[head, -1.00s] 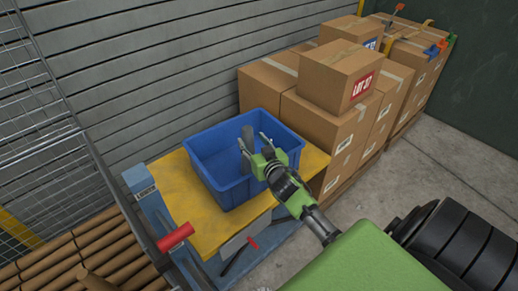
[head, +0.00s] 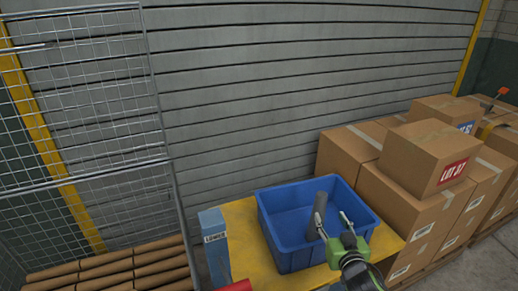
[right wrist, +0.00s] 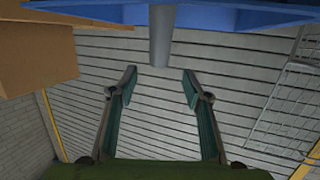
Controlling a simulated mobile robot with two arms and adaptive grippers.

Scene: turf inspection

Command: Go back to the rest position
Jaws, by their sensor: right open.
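The blue bin (head: 281,236) stands on a yellow-topped table (head: 240,232). A grey cylinder (head: 322,197) stands up from inside the bin, leaning slightly; its lower end is hidden. My right gripper (head: 333,222) is at the bin's near right side, fingers apart. In the right wrist view, which looks upside down, the gripper (right wrist: 147,78) is open and nothing is between its fingers. The cylinder (right wrist: 160,40) shows beyond the fingertips, apart from them, with the blue bin (right wrist: 235,18) along the top. My left gripper is not in view.
Stacked cardboard boxes (head: 418,205) stand close right of the table. A wire mesh panel (head: 82,95) rises at the left, with brown rolls (head: 105,268) behind it. A blue post (head: 214,245) stands at the table's left end. A grey slatted wall (head: 300,80) closes the back.

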